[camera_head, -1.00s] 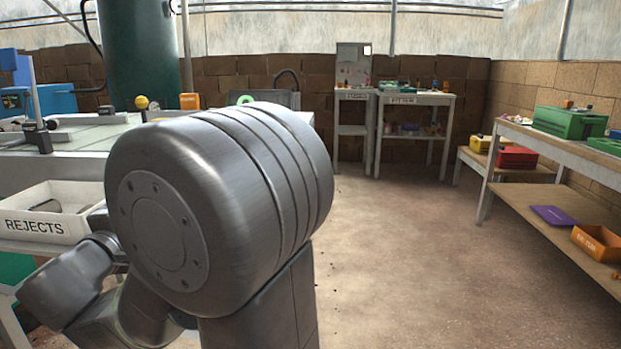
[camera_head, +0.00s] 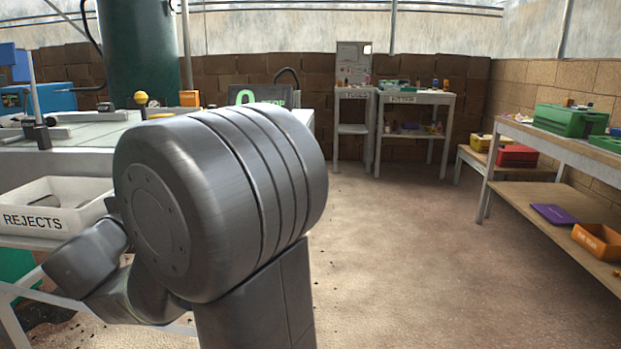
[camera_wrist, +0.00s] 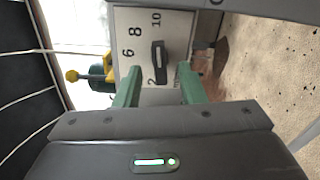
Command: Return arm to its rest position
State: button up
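My gripper (camera_wrist: 156,80) shows in the wrist view with its two green fingers apart and nothing seen between their tips. Beyond the fingers is a pale panel (camera_wrist: 176,28) with printed numbers and a dark dial knob (camera_wrist: 159,58). A yellow-knobbed part (camera_wrist: 72,76) lies left of the panel. In the head view, my arm (camera_head: 215,200) is folded, with a large grey joint filling the left centre. The gripper itself is hidden in the head view.
A white REJECTS bin (camera_head: 52,192) stands left of my arm, beside a workbench (camera_head: 70,160) with a yellow knob (camera_head: 140,97). Shelves (camera_head: 560,185) with green, red and orange boxes line the right. Small tables (camera_head: 415,97) stand at the back. The middle floor is clear.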

jog(key=w, duration=0.3)
jog(key=w+b, duration=0.1)
jog(key=w, duration=0.1)
jog(key=shift+d+f, duration=0.15)
jog(key=shift+d, duration=0.15)
jog(key=shift+a+n, duration=0.1)
jog(key=shift+n, duration=0.2)
jog(key=n, duration=0.3)
jog(key=shift+r, duration=0.25)
jog(key=shift+r+n+p, duration=0.2)
jog(key=shift+n+p, duration=0.75)
jog(key=shift+n, duration=0.05)
jog(key=shift+n+p, duration=0.7)
jog(key=shift+a+f+n+p, duration=0.1)
jog(key=shift+n+p, duration=0.25)
jog(key=shift+n, duration=0.05)
